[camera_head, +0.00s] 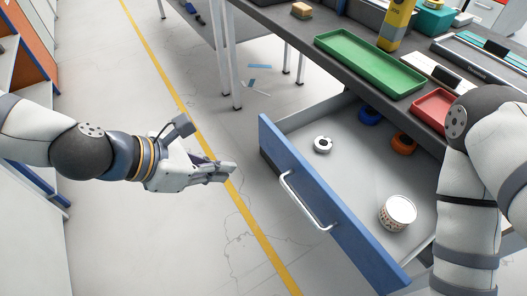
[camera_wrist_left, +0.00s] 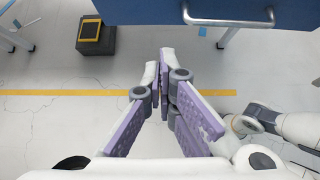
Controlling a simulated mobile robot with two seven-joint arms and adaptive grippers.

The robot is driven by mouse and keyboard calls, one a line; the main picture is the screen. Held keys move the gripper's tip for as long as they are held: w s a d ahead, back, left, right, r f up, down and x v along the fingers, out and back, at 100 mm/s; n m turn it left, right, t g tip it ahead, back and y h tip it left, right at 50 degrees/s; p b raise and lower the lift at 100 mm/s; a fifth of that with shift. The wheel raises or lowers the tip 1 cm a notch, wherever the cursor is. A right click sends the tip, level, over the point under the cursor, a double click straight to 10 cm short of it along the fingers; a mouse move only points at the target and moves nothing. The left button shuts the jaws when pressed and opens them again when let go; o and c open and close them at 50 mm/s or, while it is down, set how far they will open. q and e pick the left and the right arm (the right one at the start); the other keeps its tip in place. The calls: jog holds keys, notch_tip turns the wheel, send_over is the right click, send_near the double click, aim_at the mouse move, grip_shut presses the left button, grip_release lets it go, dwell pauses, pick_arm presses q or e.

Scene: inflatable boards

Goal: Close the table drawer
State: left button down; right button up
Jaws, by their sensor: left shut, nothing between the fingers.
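The table drawer (camera_head: 335,208) is pulled out from under the grey worktop, with a blue front panel and a silver bar handle (camera_head: 304,203). Inside it lie a white tape roll (camera_head: 322,144), a blue roll (camera_head: 369,115), an orange roll (camera_head: 403,143) and a patterned round tin (camera_head: 397,213). My left gripper (camera_head: 232,170) is shut and empty, left of the drawer front and apart from it. In the left wrist view its fingers meet (camera_wrist_left: 167,55), with the blue drawer front and handle (camera_wrist_left: 228,20) at the top. My right arm covers the right side; its gripper is not visible.
The worktop carries a green tray (camera_head: 370,63), a red tray (camera_head: 434,108) and a yellow tool (camera_head: 397,22). An orange and grey shelf unit (camera_head: 30,75) stands at the left. The floor between it and the drawer is clear, crossed by a yellow line.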

pick_arm(q)
jog(key=shift+w+d+r+b+x, duration=0.15)
jog(key=shift+d+r+b+x, duration=0.2)
jog(key=shift+x, duration=1.75)
jog(key=shift+w+d+r+b+x, duration=0.1)
jog(key=shift+d+r+b+x, duration=0.3)
jog(key=shift+x, duration=1.65)
jog(key=shift+w+d+r+b+x, duration=0.2)
jog(key=shift+b+x, duration=0.25)
jog(key=shift+x, duration=1.65)
pick_arm(e)
jog(key=shift+g, duration=0.6)
jog(key=shift+s+d+f, duration=0.15)
jog(key=shift+s+f, duration=1.4)
jog(key=shift+s, duration=0.05)
